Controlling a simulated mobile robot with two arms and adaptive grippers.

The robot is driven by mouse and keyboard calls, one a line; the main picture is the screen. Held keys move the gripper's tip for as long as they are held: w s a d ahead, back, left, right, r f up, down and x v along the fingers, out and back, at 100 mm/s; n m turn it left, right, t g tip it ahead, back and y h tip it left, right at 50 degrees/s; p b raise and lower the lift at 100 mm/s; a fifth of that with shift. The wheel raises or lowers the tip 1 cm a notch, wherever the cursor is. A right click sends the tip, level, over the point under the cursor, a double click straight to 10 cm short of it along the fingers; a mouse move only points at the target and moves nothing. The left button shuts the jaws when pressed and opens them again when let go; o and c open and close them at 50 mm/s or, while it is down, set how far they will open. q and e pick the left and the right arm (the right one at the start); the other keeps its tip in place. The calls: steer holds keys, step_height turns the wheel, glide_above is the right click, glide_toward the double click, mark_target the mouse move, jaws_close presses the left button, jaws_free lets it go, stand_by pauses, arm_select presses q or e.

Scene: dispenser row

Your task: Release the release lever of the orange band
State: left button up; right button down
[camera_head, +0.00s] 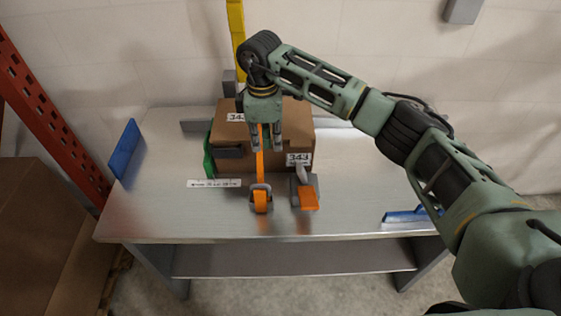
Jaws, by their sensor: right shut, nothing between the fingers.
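A brown cardboard box (230,135) stands on the metal table. An orange band (259,166) runs down its front to a grey fitting with an orange part (261,198) at the table top. Just right of it is a second grey fitting with a flat orange tab (309,198); I cannot tell for certain which part is the release lever. My right gripper (266,147) points down at the upper front of the box, over the band's upper part. It is shut and holds nothing; it hides part of the band and box. My left gripper is not in view.
The table (150,205) is bare at its left and front. A green strap (208,155) is at the box's left side. Blue pieces stand at the left edge (125,150) and right front (403,216). A yellow post (237,25) rises behind. My right arm spans the right side.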

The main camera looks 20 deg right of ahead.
mark_target(302, 174)
steer(key=s+d+f+p, duration=0.1)
steer(key=d+f+p, duration=0.2)
steer(key=f+p, duration=0.2)
step_height(302, 174, down, 4)
steer(key=shift+d+r, duration=0.15)
steer(key=shift+d, duration=0.15)
stand_by(0.3)
steer(key=shift+s, duration=0.1)
